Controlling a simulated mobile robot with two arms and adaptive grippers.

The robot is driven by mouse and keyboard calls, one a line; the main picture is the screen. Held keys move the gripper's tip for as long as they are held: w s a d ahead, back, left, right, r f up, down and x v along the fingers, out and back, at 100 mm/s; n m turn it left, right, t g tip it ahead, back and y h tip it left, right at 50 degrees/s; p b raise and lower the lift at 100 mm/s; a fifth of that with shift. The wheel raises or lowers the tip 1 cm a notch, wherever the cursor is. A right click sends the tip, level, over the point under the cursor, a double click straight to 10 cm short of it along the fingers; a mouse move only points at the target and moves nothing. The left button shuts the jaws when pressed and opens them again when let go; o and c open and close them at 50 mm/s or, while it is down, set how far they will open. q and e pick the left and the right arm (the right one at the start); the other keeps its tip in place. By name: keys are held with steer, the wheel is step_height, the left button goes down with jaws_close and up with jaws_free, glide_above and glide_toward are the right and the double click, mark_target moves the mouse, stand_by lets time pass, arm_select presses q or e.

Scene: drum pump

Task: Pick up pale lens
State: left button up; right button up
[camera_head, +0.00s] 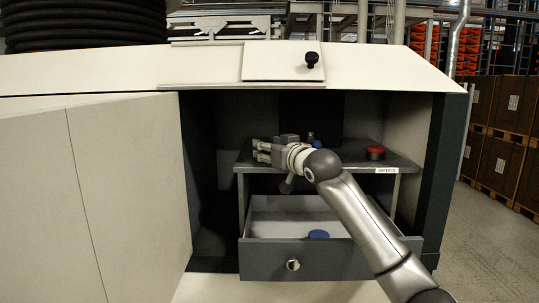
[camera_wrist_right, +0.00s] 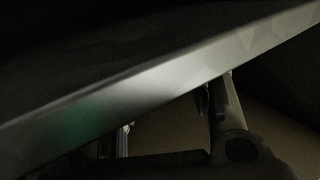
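My right gripper (camera_head: 262,151) reaches in from the right over the shelf (camera_head: 350,163) marked OPTICS, inside the open cabinet. Its fingers point left, near the shelf's left front edge. In the right wrist view the two fingers (camera_wrist_right: 172,125) stand apart below a pale grey bar-like edge, with nothing seen between them. I cannot make out a pale lens in either view; the arm and hand hide part of the shelf. A red-topped round piece (camera_head: 375,152) sits at the shelf's right. A small blue piece (camera_head: 317,144) shows behind my wrist. My left gripper is not in view.
Below the shelf, a grey drawer (camera_head: 263,262) is pulled out, with a blue round piece (camera_head: 318,234) inside. The cabinet door (camera_head: 90,200) stands open at left. Cabinet walls flank the shelf closely. My forearm crosses the drawer's right side in the picture.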

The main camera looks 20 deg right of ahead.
steer(key=c, duration=0.4)
steer(key=shift+o, duration=0.2)
steer(key=shift+d+r+b, duration=0.15)
steer(key=shift+r+b, duration=0.15)
steer(key=shift+b, duration=0.5)
step_height(320, 180, up, 6)
steer(key=b, duration=0.2)
steer(key=shift+b, duration=0.3)
steer(key=s+d+b, duration=0.3)
steer(key=d, duration=0.6)
steer(key=s+d+b, duration=0.3)
steer(key=d, duration=0.6)
steer(key=shift+d+r+b, duration=0.15)
steer(key=shift+d+b, duration=0.15)
steer(key=shift+d, duration=0.1)
